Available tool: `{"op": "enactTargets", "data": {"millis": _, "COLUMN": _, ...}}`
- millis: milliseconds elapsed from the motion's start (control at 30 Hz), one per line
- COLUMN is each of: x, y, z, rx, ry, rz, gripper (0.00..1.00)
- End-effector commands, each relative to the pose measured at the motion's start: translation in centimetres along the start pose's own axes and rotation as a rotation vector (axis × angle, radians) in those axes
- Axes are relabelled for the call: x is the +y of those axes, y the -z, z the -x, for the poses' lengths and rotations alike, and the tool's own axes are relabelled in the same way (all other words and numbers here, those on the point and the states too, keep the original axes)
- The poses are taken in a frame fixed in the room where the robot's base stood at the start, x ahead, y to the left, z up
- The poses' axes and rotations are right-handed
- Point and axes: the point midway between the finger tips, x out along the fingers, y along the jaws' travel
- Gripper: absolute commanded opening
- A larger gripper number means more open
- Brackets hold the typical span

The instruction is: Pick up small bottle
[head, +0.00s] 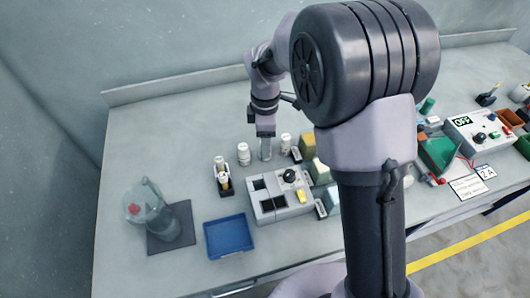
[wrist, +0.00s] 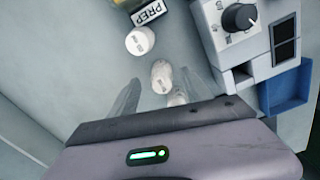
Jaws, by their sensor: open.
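Three small white bottles stand on the grey table near my gripper. In the head view, one bottle (head: 285,143) is right of my gripper (head: 266,156), one (head: 243,154) is just left of it, and another (head: 219,163) is farther left. My gripper is open and points down, holding nothing. In the wrist view, a bottle (wrist: 161,72) appears between the see-through fingertips (wrist: 162,80); I cannot tell whether they touch it. Another bottle (wrist: 140,40) is beyond them, beside a PREP label (wrist: 150,12).
A grey knob box (head: 282,205) stands close in front of the bottles. Yellow and green blocks (head: 308,144) are right. The table behind the bottles is clear.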

Motion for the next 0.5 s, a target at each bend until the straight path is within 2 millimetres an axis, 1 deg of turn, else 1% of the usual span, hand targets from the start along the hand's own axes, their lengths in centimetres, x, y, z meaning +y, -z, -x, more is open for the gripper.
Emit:
{"op": "enactTargets", "data": {"millis": 33, "x": -0.1, "y": 0.1, "z": -1.3, "rx": 0.0, "ry": 0.002, "rz": 0.001, "gripper": 0.57}}
{"op": "enactTargets", "data": {"millis": 100, "x": -0.3, "y": 0.3, "z": -3.0, "rx": -0.001, "ry": 0.002, "rz": 0.001, "gripper": 0.57}}
{"op": "enactTargets", "data": {"millis": 200, "x": -0.3, "y": 0.3, "z": -4.5, "rx": -0.001, "ry": 0.002, "rz": 0.001, "gripper": 0.57}}
{"op": "enactTargets", "data": {"millis": 400, "x": -0.3, "y": 0.3, "z": -4.3, "rx": 0.0, "ry": 0.0, "rz": 0.0, "gripper": 0.57}}
{"op": "enactTargets", "data": {"millis": 467, "x": -0.3, "y": 0.3, "z": -4.3, "rx": 0.0, "ry": 0.0, "rz": 0.0, "gripper": 0.45}}
{"op": "enactTargets", "data": {"millis": 500, "x": -0.3, "y": 0.3, "z": -4.3, "rx": 0.0, "ry": 0.001, "rz": 0.0, "gripper": 0.37}}
